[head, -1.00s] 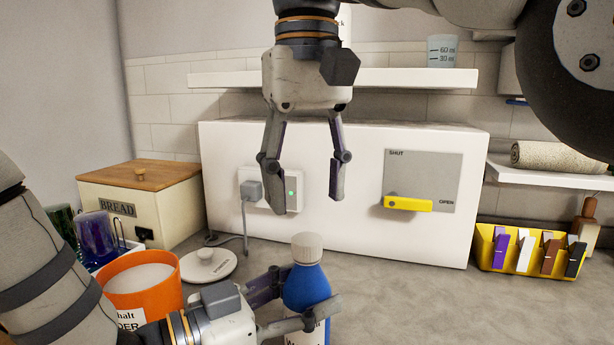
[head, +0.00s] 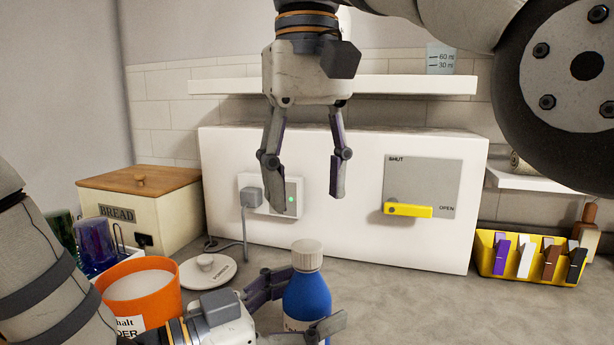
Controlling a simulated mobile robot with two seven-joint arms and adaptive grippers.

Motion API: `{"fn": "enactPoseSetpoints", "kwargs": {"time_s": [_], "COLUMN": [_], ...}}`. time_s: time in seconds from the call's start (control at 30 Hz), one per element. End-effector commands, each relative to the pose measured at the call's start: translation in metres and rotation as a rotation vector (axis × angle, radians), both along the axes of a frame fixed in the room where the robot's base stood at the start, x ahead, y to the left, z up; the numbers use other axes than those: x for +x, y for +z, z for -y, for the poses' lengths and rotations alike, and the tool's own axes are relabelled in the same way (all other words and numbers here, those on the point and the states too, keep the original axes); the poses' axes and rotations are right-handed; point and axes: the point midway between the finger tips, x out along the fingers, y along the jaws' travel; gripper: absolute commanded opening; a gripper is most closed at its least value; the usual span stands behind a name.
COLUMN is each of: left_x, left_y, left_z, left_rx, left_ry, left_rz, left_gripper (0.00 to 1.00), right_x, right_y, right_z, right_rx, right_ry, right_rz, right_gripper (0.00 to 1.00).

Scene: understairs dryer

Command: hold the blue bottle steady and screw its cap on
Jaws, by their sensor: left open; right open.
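The blue bottle (head: 306,293) stands upright on the counter at the lower middle. Its white ribbed cap (head: 307,254) sits on top; I cannot tell how tightly it is seated. My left gripper (head: 310,302) is open, coming from the left, with one finger behind the bottle and the other across its front near the label. I cannot tell whether either finger touches it. My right gripper (head: 309,200) is open and empty, pointing down above the cap with a clear gap below its fingertips.
An orange tub (head: 160,308) and a white round lid (head: 208,272) are left of the bottle. A bread box (head: 140,205) stands behind. A white panel box (head: 345,175) with a yellow handle (head: 407,210) spans the back. A yellow clothespin holder (head: 533,278) is far right. The counter right of the bottle is clear.

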Motion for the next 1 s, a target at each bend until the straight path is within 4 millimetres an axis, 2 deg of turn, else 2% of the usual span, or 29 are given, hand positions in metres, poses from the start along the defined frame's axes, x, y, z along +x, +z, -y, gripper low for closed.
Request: {"fn": "enactPoseSetpoints", "kwargs": {"time_s": [0.1, 0.13, 0.2, 0.23, 0.57, 0.67, 1.0], "left_x": [0.0, 0.0, 0.0, 0.0, 0.0, -0.006, -0.052], "left_y": [0.0, 0.0, 0.0, 0.0, 0.0, 0.0, 0.001], "left_z": [0.0, 0.0, 0.0, 0.0, -0.001, -0.012, -0.084], "left_rx": [0.0, 0.0, 0.0, 0.0, 0.0, 0.001, -0.003], "left_ry": [0.0, 0.0, 0.0, 0.0, 0.0, 0.003, 0.004], "left_rz": [0.0, 0.0, 0.0, 0.0, 0.0, -0.001, -0.001], "left_gripper": [0.74, 0.78, 0.94, 0.97, 0.97, 0.97, 0.97], "right_x": [0.0, 0.0, 0.0, 0.0, 0.0, 0.0, 0.0], "right_y": [0.0, 0.0, 0.0, 0.0, 0.0, 0.0, 0.0], "right_z": [0.0, 0.0, 0.0, 0.0, 0.0, 0.0, 0.0], "right_rx": [0.0, 0.0, 0.0, 0.0, 0.0, 0.0, 0.0], "right_ry": [0.0, 0.0, 0.0, 0.0, 0.0, 0.0, 0.0], "right_rz": [0.0, 0.0, 0.0, 0.0, 0.0, 0.0, 0.0], "right_gripper": [0.51, 0.51, 0.51, 0.51, 0.51, 0.51, 0.51]}}
